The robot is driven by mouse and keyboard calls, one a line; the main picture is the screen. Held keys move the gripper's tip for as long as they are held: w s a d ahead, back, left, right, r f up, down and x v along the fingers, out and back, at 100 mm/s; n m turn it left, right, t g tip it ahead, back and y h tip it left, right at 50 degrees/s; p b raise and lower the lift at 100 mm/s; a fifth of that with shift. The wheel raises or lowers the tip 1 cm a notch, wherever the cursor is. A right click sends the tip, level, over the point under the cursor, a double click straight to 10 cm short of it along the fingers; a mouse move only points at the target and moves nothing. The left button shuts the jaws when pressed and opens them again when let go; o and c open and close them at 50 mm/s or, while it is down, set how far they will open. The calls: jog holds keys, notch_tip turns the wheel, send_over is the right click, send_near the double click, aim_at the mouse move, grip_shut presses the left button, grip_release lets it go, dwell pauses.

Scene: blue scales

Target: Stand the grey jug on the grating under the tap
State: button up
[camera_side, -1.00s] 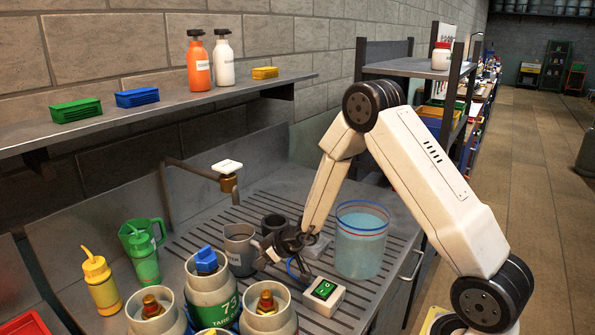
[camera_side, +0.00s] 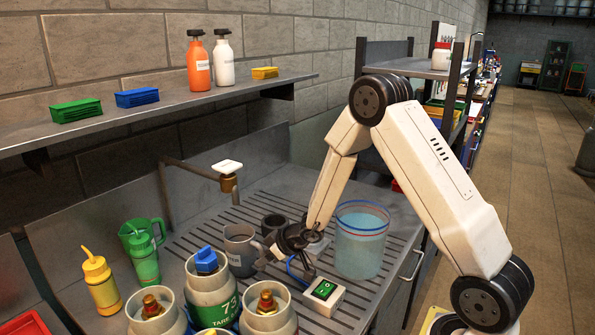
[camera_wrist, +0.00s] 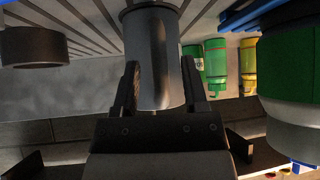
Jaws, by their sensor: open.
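The grey jug (camera_side: 239,252) stands upright on the slatted grating (camera_side: 185,248), behind the green-labelled cylinder. The tap (camera_side: 228,184), with a white top, is above and a little left of the jug in the side view. My gripper (camera_side: 264,250) is low, at the jug's right side. In the wrist view my open gripper (camera_wrist: 158,72) has one finger on each side of the jug's body (camera_wrist: 153,50). Whether the fingers touch it is unclear. The jug's far side is hidden.
A clear tub of blue liquid (camera_side: 360,243) and a green switch box (camera_side: 324,297) are to the right. Gas cylinders (camera_side: 211,297) crowd the front; a green jug (camera_side: 140,229) and bottles stand left.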

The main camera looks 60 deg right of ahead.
jog(key=v, duration=1)
jog(key=shift+s+r, duration=0.15)
jog(key=shift+s, duration=0.05)
jog(key=shift+a, duration=0.1)
dwell(0.4)
jog(key=s+a+r+m+g+h, duration=0.1)
jog(key=s+a+m+g, duration=0.1)
jog(key=s+a+g, duration=0.4)
jog(key=s+a, duration=0.3)
jog(key=s, duration=0.3)
jog(key=shift+s+a+h, duration=0.25)
jog(key=shift+s+h, duration=0.1)
jog(key=shift+h, duration=0.05)
dwell(0.4)
jog(key=shift+r, duration=0.1)
